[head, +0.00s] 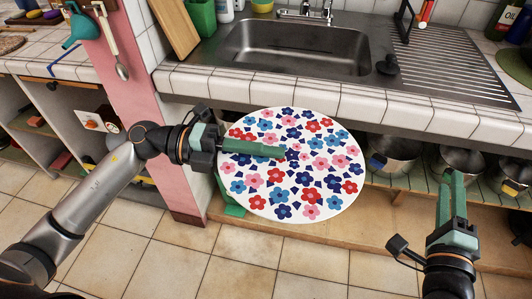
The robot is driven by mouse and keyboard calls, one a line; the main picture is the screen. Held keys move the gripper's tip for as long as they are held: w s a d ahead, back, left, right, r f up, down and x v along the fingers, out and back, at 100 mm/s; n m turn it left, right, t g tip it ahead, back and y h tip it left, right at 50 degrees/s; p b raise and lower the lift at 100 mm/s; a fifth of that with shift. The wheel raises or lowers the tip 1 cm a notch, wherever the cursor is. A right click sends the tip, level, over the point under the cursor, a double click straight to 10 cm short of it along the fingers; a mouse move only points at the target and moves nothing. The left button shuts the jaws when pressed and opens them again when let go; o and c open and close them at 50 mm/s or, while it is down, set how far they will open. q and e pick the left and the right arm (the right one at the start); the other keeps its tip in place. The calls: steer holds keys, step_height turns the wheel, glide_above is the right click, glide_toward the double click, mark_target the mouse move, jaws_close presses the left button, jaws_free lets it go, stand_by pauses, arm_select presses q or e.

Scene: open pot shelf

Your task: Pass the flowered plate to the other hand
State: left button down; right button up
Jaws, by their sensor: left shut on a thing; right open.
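The flowered plate (318,195) is a large white disc with red, pink, blue and navy flowers. It is held up in front of the open pot shelf below the sink counter, its face towards me. My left gripper (275,152) reaches in from the left and is shut on the plate at its left side. One green finger lies across the plate's face; another green part shows below at the plate's lower left edge. My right gripper (452,205) is open and empty at the lower right, its green fingers pointing up, apart from the plate.
Several metal pots (393,157) stand on the shelf behind and right of the plate. The white tiled counter edge (300,90) runs above, with a steel sink (295,45). A pink post (130,60) stands left. Tiled floor (260,265) in front is clear.

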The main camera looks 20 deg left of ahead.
arm_select(q)
steer(key=shift+r, duration=0.15)
arm_select(e)
steer(key=w+d+r+m+g+h, duration=0.35)
steer(key=d+r+m+h, duration=0.25)
steer(key=d+r+h, duration=0.25)
steer(key=s+a+n+t+y, duration=0.1)
steer(key=a+n+t+y, duration=0.3)
steer(key=a+n+t, duration=0.5)
steer(key=s+a+f+n+g+y, duration=0.3)
steer(key=a+f+n+g+y, duration=0.35)
steer(key=f+n+y, duration=0.65)
steer(key=s+f+n+g+h, duration=0.1)
steer(key=s+f+n+g, duration=0.1)
steer(key=s+f, duration=0.2)
steer(key=s+f+n+g+h, duration=0.1)
steer(key=s+f+n+g, duration=0.1)
steer(key=f, duration=0.9)
steer(key=s+a+f+n+g+h, duration=0.1)
steer(key=s+f+n+g, duration=0.1)
steer(key=s+f+g, duration=0.2)
steer(key=s+f, duration=0.3)
steer(key=f, duration=0.1)
steer(key=shift+n, duration=0.3)
